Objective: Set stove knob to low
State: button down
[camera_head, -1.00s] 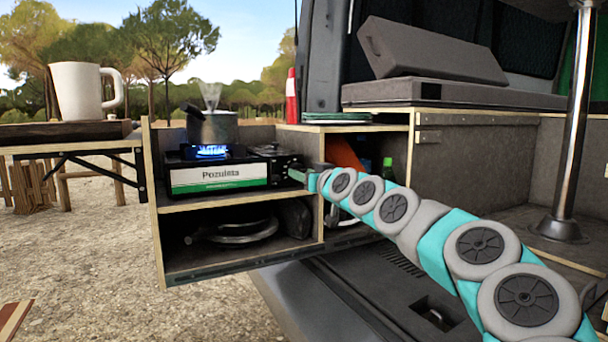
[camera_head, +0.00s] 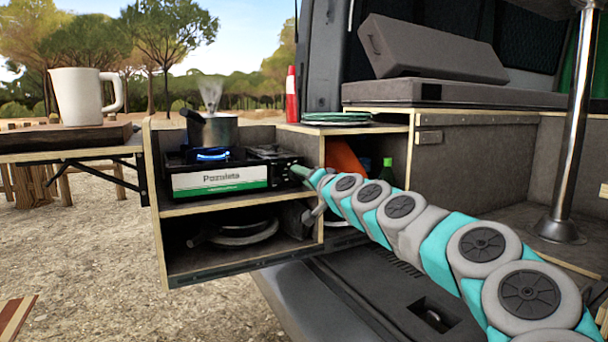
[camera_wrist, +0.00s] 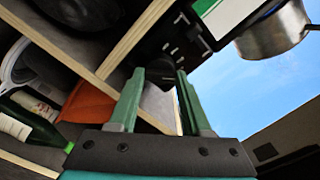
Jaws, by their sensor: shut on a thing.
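The camping stove (camera_head: 220,180) stands on the upper shelf of the pull-out wooden cabinet. A blue flame (camera_head: 208,155) burns under the pot (camera_head: 215,130), and steam rises from it. My gripper (camera_head: 302,172) reaches the right end of the stove's front in the head view. In the wrist view, the green fingers of my gripper (camera_wrist: 158,76) are on either side of the dark stove knob (camera_wrist: 160,70) and shut on it. The wrist view is rolled, with the stove's front panel (camera_wrist: 178,45) above. The knob's markings cannot be read, and my fingers hide the knob in the head view.
The cabinet (camera_head: 240,265) has a lower shelf with dark cookware. A red bottle (camera_head: 292,95) and plates (camera_head: 338,117) are on top.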

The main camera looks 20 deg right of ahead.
jog(key=shift+m, duration=0.4)
jog(key=shift+c, duration=1.7)
grip_release()
jog(key=shift+s, duration=0.1)
jog(key=s, duration=0.7)
jog(key=shift+s+d, duration=0.15)
jog(key=shift+s, duration=0.2)
